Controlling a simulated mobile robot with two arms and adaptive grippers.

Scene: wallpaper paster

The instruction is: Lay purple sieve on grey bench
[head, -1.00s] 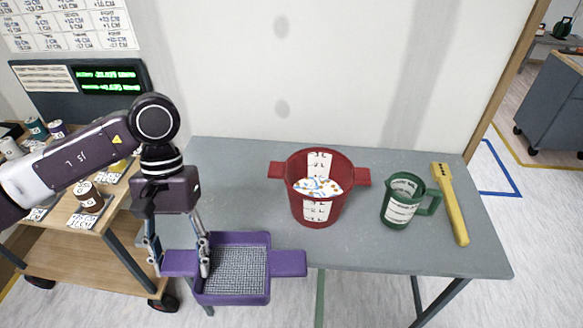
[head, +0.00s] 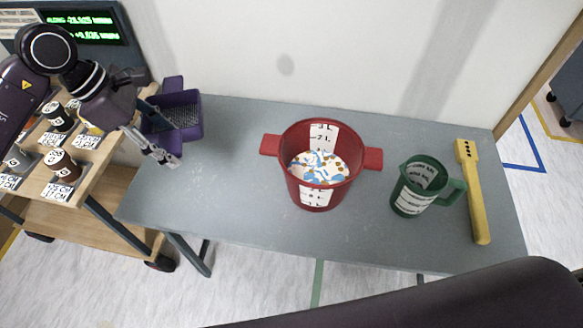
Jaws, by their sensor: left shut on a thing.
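The purple sieve (head: 187,112) is at the far left end of the grey bench (head: 235,190), near the wall. It has a grey mesh bottom and a handle at its far end. My left gripper (head: 160,128) comes in from the left and is shut on the sieve, at its left side. My right gripper is not in view.
A red pot (head: 318,185) with white, blue and brown contents stands mid-bench. A green jug (head: 410,197) and a yellow tool (head: 473,195) are to its right. A wooden cart (head: 105,205) with jars stands left. The bench left of the pot is clear.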

